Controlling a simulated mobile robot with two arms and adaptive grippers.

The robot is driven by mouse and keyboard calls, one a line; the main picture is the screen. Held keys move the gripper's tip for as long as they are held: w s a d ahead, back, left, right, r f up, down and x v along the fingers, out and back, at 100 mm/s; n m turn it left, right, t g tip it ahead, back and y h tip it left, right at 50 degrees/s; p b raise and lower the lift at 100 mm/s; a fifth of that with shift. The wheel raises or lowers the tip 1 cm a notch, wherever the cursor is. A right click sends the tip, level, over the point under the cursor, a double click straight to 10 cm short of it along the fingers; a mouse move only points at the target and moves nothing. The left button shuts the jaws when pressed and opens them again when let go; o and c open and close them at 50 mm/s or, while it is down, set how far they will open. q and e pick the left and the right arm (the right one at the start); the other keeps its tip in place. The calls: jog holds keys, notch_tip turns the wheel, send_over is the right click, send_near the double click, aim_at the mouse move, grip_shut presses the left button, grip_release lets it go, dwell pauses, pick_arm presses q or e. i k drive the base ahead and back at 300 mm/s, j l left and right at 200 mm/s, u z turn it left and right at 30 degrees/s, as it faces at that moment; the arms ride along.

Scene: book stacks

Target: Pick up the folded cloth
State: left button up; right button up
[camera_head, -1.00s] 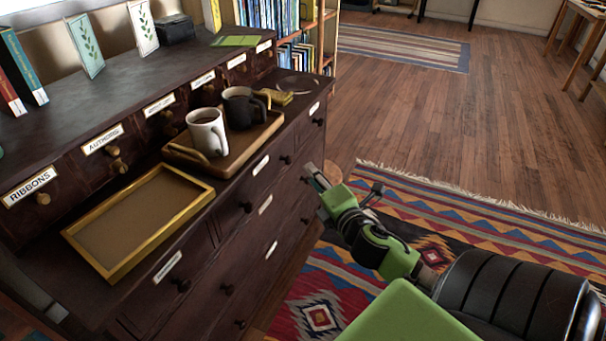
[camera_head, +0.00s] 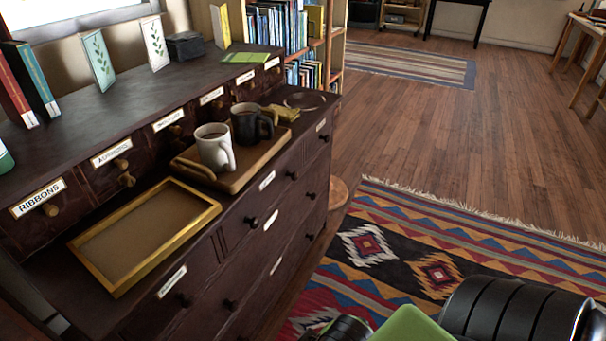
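The folded cloth appears to be the mustard-yellow folded piece (camera_head: 283,112) just beyond the black mug, at the far end of the wooden tray (camera_head: 247,178) on the dark cabinet. Its near left part is hidden by the mug, and I cannot tell whether it rests on the tray or beside it. My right arm comes in at the lower right with green and black links, but its gripper is not in view. My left gripper is not in view.
A white mug (camera_head: 214,148) and a black mug (camera_head: 250,125) stand on the wooden tray. An empty gold-rimmed tray (camera_head: 118,283) lies nearer. A round ring-like item (camera_head: 305,101) lies beyond the cloth. A stool (camera_head: 338,193) stands beside the cabinet; the wooden floor is open to the right.

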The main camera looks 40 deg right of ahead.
aim_at(289, 115)
jog(key=u, duration=10.85)
